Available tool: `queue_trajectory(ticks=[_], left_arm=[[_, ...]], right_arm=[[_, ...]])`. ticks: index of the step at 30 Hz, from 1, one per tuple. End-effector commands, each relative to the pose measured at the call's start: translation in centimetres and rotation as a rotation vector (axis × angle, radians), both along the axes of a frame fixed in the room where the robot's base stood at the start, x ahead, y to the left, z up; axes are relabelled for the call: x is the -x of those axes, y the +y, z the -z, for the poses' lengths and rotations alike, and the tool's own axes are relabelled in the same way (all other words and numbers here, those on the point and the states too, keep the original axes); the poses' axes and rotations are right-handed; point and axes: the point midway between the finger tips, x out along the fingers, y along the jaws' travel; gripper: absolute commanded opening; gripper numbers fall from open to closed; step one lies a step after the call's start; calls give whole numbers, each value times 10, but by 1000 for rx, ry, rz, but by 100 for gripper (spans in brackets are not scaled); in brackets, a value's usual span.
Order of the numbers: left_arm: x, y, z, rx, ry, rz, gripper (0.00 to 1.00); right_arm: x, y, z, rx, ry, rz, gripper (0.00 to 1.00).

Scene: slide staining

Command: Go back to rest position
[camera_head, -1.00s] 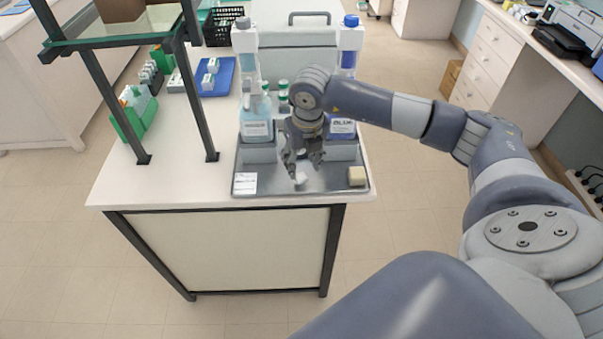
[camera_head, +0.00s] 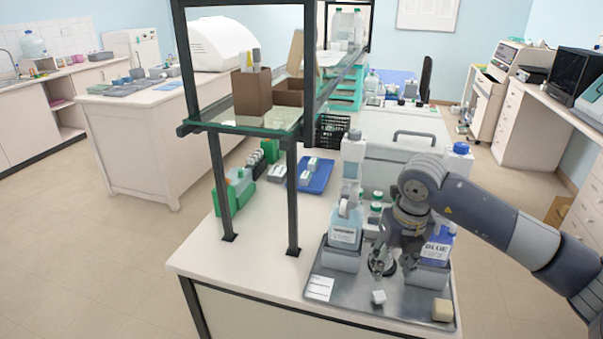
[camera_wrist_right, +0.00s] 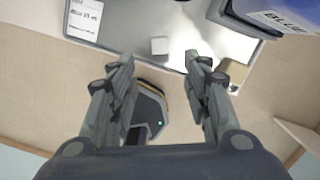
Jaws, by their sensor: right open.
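My right gripper (camera_head: 392,266) is open and empty above the metal tray (camera_head: 345,300) at the front of the bench. In the right wrist view, its two fingers (camera_wrist_right: 158,75) stand wide apart, with a small white cube (camera_wrist_right: 159,46) beyond them. The cube (camera_head: 378,297) lies on the tray, apart from the fingers. My right arm comes in from the right in the head view. My left gripper is not in view.
A dark-framed glass shelf (camera_head: 225,123) stands on the bench's left.

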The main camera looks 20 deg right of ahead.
Motion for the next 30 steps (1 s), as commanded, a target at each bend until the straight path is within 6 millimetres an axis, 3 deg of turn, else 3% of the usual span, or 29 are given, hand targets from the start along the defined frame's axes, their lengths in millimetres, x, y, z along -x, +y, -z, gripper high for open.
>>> queue_trajectory(ticks=[2,5,8,11,15,18,21,24,27,30], left_arm=[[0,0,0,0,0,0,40],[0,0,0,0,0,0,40],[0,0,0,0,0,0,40],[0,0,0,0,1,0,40],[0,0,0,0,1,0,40],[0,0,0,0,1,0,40],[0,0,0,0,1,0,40],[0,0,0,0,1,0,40],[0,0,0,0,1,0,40],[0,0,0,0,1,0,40]], right_arm=[[0,6,2,-16,-1,-13,44],[1,35,11,-100,-10,-67,44],[5,93,20,-276,-31,-160,44],[16,164,17,-517,-67,-251,44],[35,248,-12,-872,-126,-308,44],[46,292,-46,-1123,-175,-294,44],[50,317,-84,-1364,-231,-229,44],[47,326,-122,-1586,-291,-116,44],[37,319,-152,-1781,-351,49,44],[20,298,-171,-1939,-413,259,44]])
